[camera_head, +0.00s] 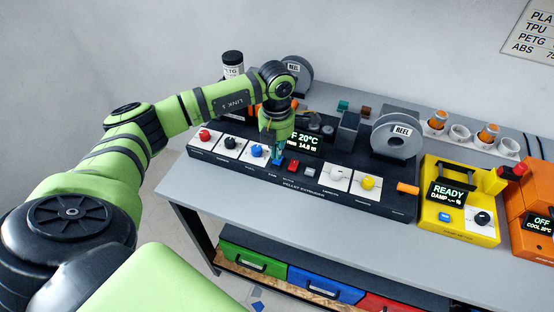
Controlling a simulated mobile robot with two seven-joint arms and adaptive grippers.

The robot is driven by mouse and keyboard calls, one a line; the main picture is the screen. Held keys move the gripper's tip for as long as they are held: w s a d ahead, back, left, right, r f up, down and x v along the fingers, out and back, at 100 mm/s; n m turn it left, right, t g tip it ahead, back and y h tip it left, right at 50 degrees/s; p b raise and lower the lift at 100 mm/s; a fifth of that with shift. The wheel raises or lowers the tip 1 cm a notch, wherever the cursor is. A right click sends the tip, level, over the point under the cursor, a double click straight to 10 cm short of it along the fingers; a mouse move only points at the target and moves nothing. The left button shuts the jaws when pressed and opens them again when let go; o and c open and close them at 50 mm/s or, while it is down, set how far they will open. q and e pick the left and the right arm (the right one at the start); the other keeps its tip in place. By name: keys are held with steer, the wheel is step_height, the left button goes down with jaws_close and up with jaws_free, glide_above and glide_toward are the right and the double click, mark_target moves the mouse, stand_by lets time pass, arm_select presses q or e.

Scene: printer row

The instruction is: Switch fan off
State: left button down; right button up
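The black pellet extruder panel (320,192) lies along the front of the bench. It carries red (205,135), black (230,143) and blue (257,151) knobs on white plates, a red button (293,165), a grey button (309,173), a white knob (336,172) and a yellow knob (368,183). The labels are too small for me to tell which control is the fan's. My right gripper is out of view.
A lit display (306,142) stands behind the buttons, partly covered by my arm. A grey reel (397,138) stands behind the panel. A yellow unit (466,212) and an orange unit (532,205) stand to the right. Coloured drawers (325,284) sit below the bench.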

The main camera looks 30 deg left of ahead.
mark_target(277, 162)
arm_select(q)
steer(key=shift+s+f+b, duration=0.15)
steer(key=shift+f+b, duration=0.95)
steer(key=shift+f, duration=0.2)
stand_by(0.5)
steer(key=shift+r, duration=0.15)
steer(key=shift+w+r+p, duration=0.2)
steer(key=shift+r+p, duration=0.4)
steer(key=shift+p, duration=0.05)
steer(key=shift+r+p, duration=1.65)
steer(key=shift+r, duration=1.15)
steer(key=shift+s, duration=0.1)
steer(key=shift+f, duration=0.1)
